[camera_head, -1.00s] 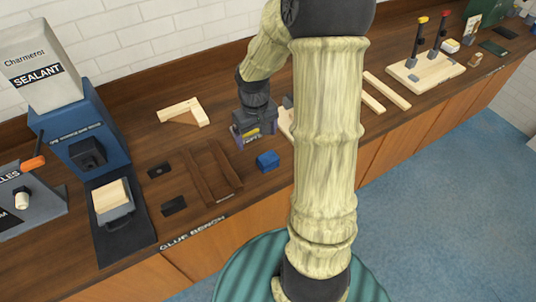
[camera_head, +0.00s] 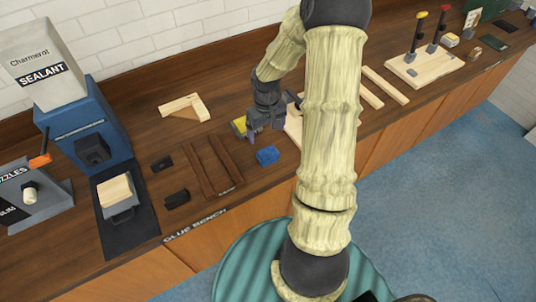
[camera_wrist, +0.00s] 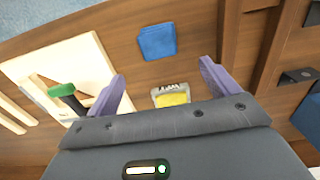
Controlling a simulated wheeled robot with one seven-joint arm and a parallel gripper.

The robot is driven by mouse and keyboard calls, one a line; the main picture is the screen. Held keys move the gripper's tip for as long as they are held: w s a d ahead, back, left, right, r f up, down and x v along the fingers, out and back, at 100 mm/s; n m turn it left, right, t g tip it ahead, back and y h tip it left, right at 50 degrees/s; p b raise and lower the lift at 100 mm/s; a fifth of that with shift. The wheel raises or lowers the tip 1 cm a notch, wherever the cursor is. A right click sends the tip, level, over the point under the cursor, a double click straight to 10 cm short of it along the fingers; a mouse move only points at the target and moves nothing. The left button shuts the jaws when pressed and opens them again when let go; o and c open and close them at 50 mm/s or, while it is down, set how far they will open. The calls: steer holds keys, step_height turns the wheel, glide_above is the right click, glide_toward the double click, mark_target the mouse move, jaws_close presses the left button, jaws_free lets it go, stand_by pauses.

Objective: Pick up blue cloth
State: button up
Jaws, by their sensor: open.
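The blue cloth (camera_head: 267,155) is a small folded square lying on the dark wooden bench, just right of the brown slatted frame. It also shows in the wrist view (camera_wrist: 157,41), above and between my fingertips and apart from them. My gripper (camera_head: 264,131) is above the bench, behind the cloth in the head view. Its two purple fingers are spread apart with nothing between them at the tips (camera_wrist: 163,75). A small yellow and grey labelled item (camera_wrist: 171,96) lies on the bench between the fingers in the wrist view.
The brown slatted frame (camera_head: 192,170) is left of the cloth. A pale wooden board with a green-handled clamp (camera_wrist: 62,89) lies on the other side. The blue sealant dispenser (camera_head: 83,135) stands at the far left. Bare bench surrounds the cloth.

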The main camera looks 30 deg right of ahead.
steer(key=p, duration=0.1)
glide_above(268, 153)
steer(key=f, duration=0.6)
steer(key=shift+w+a+f, duration=0.1)
steer(key=shift+w+f, duration=0.2)
steer(key=shift+f, duration=0.05)
steer(key=shift+f, duration=0.1)
steer(key=shift+s+f+p, duration=0.15)
steer(key=shift+f+p, duration=0.35)
steer(key=shift+f, duration=0.8)
steer(key=shift+s+f+p, duration=0.1)
steer(key=shift+f+p, duration=0.35)
steer(key=shift+f, duration=0.8)
steer(key=c, duration=1.1)
